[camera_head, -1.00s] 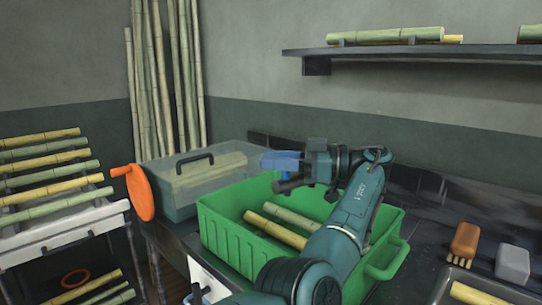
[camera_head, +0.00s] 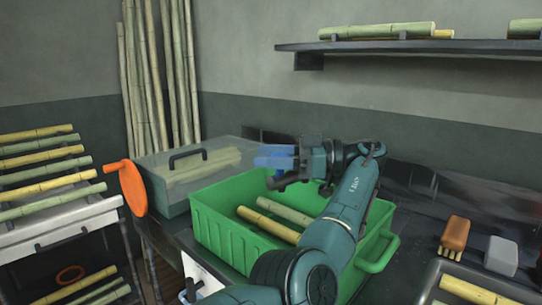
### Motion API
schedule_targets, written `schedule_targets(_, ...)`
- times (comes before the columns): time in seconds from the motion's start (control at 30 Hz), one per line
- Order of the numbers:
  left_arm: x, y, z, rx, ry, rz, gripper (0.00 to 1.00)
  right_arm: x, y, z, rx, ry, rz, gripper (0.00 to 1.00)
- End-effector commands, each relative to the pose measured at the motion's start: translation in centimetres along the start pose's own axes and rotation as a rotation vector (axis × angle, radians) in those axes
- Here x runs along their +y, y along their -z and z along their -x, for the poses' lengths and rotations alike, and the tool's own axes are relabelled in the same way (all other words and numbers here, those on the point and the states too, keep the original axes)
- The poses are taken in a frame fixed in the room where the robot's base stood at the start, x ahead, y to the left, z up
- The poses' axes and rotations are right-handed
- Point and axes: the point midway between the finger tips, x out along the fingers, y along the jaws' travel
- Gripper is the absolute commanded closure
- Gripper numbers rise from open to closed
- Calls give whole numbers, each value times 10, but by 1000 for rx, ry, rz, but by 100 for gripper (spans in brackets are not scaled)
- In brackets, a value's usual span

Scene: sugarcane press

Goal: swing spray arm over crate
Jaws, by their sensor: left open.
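The green crate (camera_head: 219,237) stands on the dark counter, with yellow and green cane pieces (camera_head: 268,223) lying in it. My left arm reaches across the crate from the bottom of the view. My left gripper (camera_head: 272,157), with blue fingers, is open above the crate's back part, in front of the lidded clear box. I see nothing held between its fingers. I cannot pick out a spray arm with certainty; the dark parts beside the gripper are hard to tell apart. My right gripper is not in view.
A clear box (camera_head: 160,196) with a black-handled lid and an orange crank wheel (camera_head: 132,188) stand left of the crate. A brown brush (camera_head: 455,233), a grey block (camera_head: 501,256) and a metal tray (camera_head: 428,291) lie to the right. A cane rack (camera_head: 62,228) stands far left.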

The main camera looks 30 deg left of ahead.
Motion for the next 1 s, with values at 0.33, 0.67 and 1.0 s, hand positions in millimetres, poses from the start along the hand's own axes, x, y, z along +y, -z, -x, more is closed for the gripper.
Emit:
schedule_targets(0.33,0,22,0,-1,1,3,45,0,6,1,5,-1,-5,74)
schedule_targets(0.67,0,87,0,-1,0,0,45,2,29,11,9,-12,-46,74)
schedule_targets(1.0,0,100,0,1,0,0,45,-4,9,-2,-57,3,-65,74)
